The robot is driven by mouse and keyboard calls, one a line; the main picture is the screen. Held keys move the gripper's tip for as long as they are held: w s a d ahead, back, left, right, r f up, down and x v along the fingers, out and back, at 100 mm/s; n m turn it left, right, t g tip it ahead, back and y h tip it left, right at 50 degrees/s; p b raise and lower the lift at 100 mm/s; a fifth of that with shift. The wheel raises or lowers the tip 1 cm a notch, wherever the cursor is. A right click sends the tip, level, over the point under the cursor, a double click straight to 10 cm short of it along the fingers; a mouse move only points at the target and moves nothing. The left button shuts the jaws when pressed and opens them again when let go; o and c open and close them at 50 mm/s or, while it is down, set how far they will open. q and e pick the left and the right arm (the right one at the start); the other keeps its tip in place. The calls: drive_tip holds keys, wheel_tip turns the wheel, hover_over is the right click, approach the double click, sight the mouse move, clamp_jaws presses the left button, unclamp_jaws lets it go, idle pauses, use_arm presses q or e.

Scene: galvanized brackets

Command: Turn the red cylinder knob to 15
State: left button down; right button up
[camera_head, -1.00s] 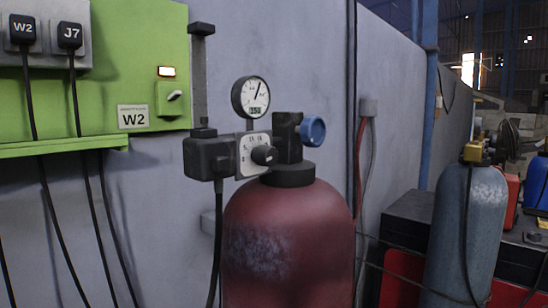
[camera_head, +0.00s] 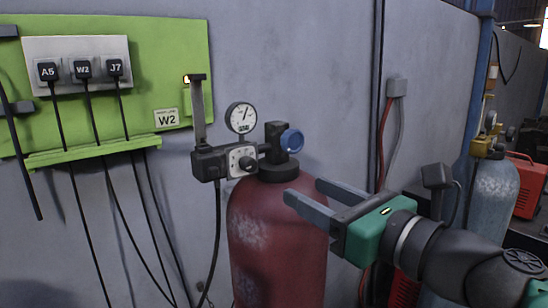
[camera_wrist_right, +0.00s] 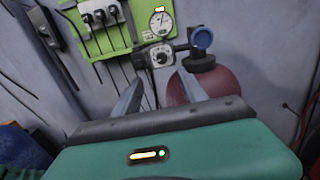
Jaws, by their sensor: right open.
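The red cylinder (camera_head: 268,225) stands upright against the grey wall. On its top is a valve block with a blue handwheel (camera_head: 292,140). A black knob (camera_head: 246,163) sits on a white dial plate to the left of the valve, under a round gauge (camera_head: 241,117). The knob's setting is too small to read. My right gripper (camera_head: 302,192) is open and empty, in front of the cylinder's upper right side, below and right of the knob. In the right wrist view the knob (camera_wrist_right: 160,58) shows beyond and between the open fingers (camera_wrist_right: 158,95). My left gripper is not in view.
A green panel (camera_head: 190,60) with several black plugs and hanging cables is on the wall at left. A grey-blue cylinder (camera_head: 495,190) and a red case (camera_head: 524,185) stand at right. A wall box (camera_head: 397,87) with red and grey cables is right of the red cylinder.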

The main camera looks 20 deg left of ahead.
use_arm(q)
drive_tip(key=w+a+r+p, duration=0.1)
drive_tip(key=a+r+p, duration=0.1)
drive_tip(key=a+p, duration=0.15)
use_arm(e)
approach(249, 161)
drive_tip(key=x, duration=0.3)
drive_tip(key=f+b+x, duration=0.1)
drive_tip(key=x, duration=0.1)
drive_tip(key=shift+s+a, duration=0.2)
drive_tip(key=shift+s, duration=0.1)
drive_tip(key=w, duration=0.1)
drive_tip(key=p, duration=0.1)
drive_tip(key=w+p, duration=0.1)
drive_tip(key=shift+w+a+r, duration=0.3)
drive_tip(key=shift+a+r, duration=0.05)
drive_tip(key=shift+a, duration=0.05)
drive_tip(key=shift+s+a, duration=0.15)
drive_tip(key=shift+a, duration=0.05)
drive_tip(key=shift+c, duration=1.3)
drive_tip(key=shift+s+r, duration=0.2)
clamp_jaws()
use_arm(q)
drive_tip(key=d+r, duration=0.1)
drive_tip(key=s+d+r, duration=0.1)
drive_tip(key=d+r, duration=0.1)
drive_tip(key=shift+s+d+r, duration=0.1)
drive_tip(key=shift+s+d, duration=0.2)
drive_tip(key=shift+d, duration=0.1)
